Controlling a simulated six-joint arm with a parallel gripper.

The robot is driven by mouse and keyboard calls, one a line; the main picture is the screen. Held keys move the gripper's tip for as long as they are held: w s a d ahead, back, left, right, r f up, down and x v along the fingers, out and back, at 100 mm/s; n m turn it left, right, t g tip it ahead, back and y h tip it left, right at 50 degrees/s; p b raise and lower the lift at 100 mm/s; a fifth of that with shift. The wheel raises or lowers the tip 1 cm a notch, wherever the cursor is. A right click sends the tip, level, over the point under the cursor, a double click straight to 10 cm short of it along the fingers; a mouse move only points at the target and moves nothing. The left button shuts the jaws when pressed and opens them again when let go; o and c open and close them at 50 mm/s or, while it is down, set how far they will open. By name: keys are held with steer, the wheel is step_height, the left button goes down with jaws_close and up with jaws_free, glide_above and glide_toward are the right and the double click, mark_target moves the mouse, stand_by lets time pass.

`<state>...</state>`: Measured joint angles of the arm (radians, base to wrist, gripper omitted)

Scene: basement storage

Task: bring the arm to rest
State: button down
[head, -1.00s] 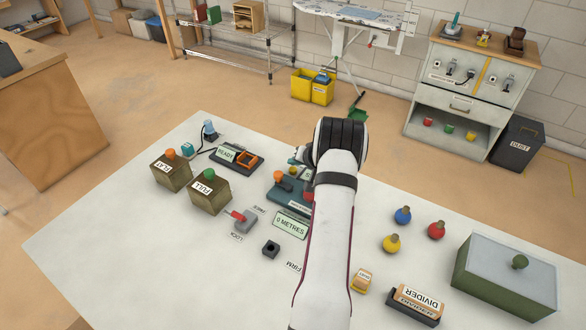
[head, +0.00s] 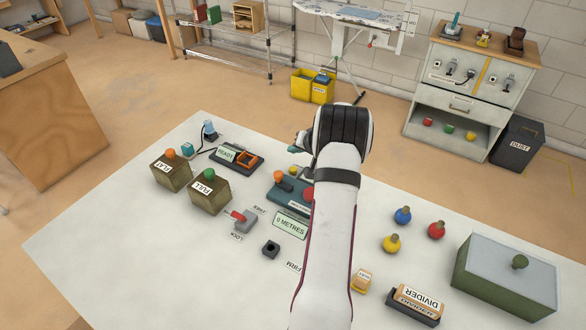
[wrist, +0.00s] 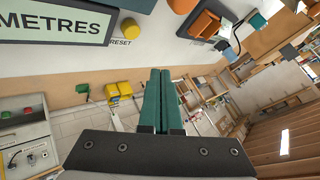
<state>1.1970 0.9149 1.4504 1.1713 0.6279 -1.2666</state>
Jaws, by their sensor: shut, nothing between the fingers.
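My arm reaches up over the white table (head: 130,250) from the bottom middle of the head view. In the wrist view my gripper (wrist: 157,75) shows two green fingers lying together, shut with nothing between them. In the head view the arm hides most of the gripper; a small green part shows left of the wrist. The gripper is above the table's far side, near the device with the "0 METRES" display (head: 291,224). That display also shows at the top left of the wrist view (wrist: 60,20). I cannot tell its exact height above the table.
Left on the table are the FLAT box (head: 171,175), the FULL box (head: 209,195) and a red-handled lock switch (head: 243,221). Right are blue (head: 403,215), red (head: 437,230) and yellow (head: 391,244) knobs, a DIVIDER block (head: 416,301) and a lidded green box (head: 506,275). Bare tabletop lies front left.

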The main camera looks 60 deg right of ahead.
steer(key=w+a+r+n+y, duration=0.1)
steer(key=w+a+r+y, duration=0.2)
steer(key=a, duration=0.5)
steer(key=w+a+r+n, duration=0.2)
steer(key=w+a+r, duration=0.15)
steer(key=a, duration=0.45)
steer(key=w+a+r+n+y, duration=0.1)
steer(key=w+a+r+y, duration=0.2)
steer(key=a, duration=0.5)
steer(key=s+a+r+n+g+y, duration=0.1)
steer(key=s+a+r+g, duration=0.15)
steer(key=a, duration=0.55)
steer(key=s+a+r+n+g+y, duration=0.1)
steer(key=s+a+r, duration=0.15)
steer(key=a, duration=0.65)
steer(key=s+a+r+n+g, duration=0.1)
steer(key=s+a+n+g, duration=0.15)
steer(key=s+a, duration=0.9)
steer(key=s+a+f+g+h, duration=0.1)
steer(key=s+f+g+h, duration=0.1)
steer(key=s, duration=1)
steer(key=shift+a+g, duration=0.3)
